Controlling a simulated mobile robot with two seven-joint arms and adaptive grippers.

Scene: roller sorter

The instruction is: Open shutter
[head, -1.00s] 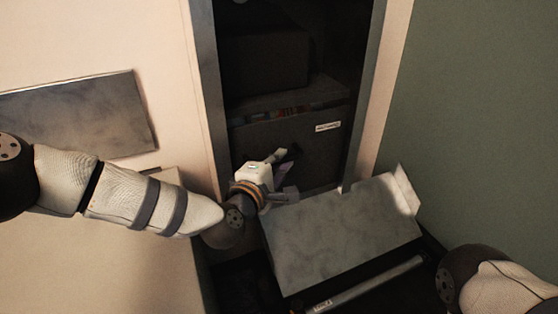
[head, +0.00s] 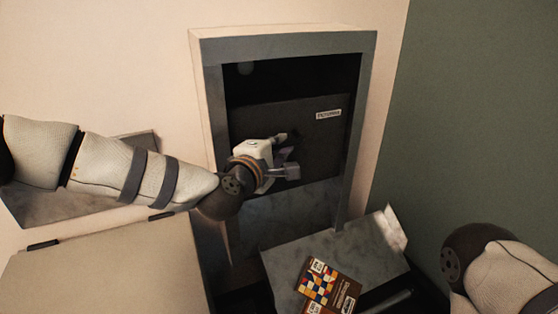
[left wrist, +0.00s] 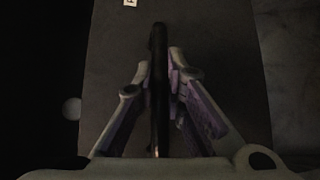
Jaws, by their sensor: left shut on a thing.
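The shutter is a dark panel (head: 315,140) with a small white label, set in a grey-framed opening in the wall. My left gripper (head: 290,170) is in front of its lower part. In the left wrist view my left gripper (left wrist: 158,105) is shut on a thin dark upright bar (left wrist: 158,60), which looks like the shutter's handle. Below the panel, a grey surface shows in the opening. My right gripper is out of view; only part of the right arm shows at lower right.
The grey frame (head: 362,140) borders the opening. A grey tray (head: 290,262) with a raised right side lies below it, with colourful boxes (head: 330,283) at its front. A beige surface (head: 100,275) lies at lower left, and a green wall (head: 475,110) stands at right.

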